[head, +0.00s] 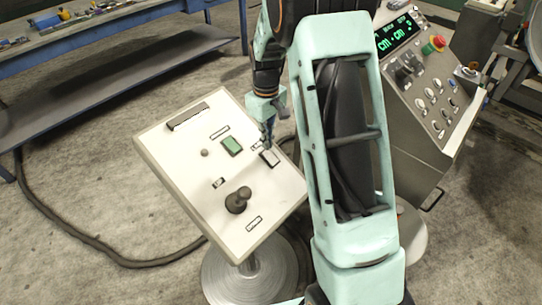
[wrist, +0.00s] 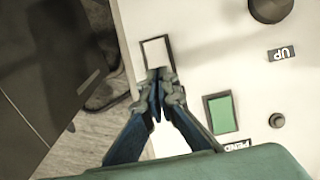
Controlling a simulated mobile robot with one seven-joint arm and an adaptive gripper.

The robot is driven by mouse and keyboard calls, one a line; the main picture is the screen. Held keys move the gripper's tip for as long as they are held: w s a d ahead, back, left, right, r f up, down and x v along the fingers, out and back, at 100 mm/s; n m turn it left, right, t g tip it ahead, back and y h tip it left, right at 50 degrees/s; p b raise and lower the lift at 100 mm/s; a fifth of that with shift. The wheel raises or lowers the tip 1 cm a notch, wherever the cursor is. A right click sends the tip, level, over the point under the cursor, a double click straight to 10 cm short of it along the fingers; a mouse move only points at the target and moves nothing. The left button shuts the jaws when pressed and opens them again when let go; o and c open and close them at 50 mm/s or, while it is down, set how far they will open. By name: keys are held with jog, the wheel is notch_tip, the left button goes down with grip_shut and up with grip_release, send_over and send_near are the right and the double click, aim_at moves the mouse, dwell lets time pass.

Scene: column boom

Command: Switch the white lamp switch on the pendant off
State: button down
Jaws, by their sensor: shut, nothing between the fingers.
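The pendant (head: 178,150) is a tilted white panel on a round-based stand in the head view. The white lamp switch (head: 269,158) is a white rocker in a dark frame near the panel's right edge. It also shows in the wrist view (wrist: 156,52), just beyond my fingertips. My gripper (head: 268,143) points down at the panel beside this switch. In the wrist view my gripper (wrist: 160,80) is shut and empty, its tips overlapping the switch's lower edge. I cannot tell whether the tips touch it. The rocker's lower end is partly hidden by the fingers.
A green switch (head: 231,145) and a black joystick knob (head: 238,200) stand on the same panel. A grey console (head: 420,100) with a red button and a green display is at the right. A blue workbench (head: 110,45) is at the back left. A cable lies on the floor.

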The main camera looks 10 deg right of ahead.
aim_at(267, 152)
jog(key=shift+f+b, duration=0.8)
jog(key=shift+f, duration=0.3)
dwell(0.4)
jog(key=shift+r+p, duration=2.3)
jog(key=shift+r, duration=1.25)
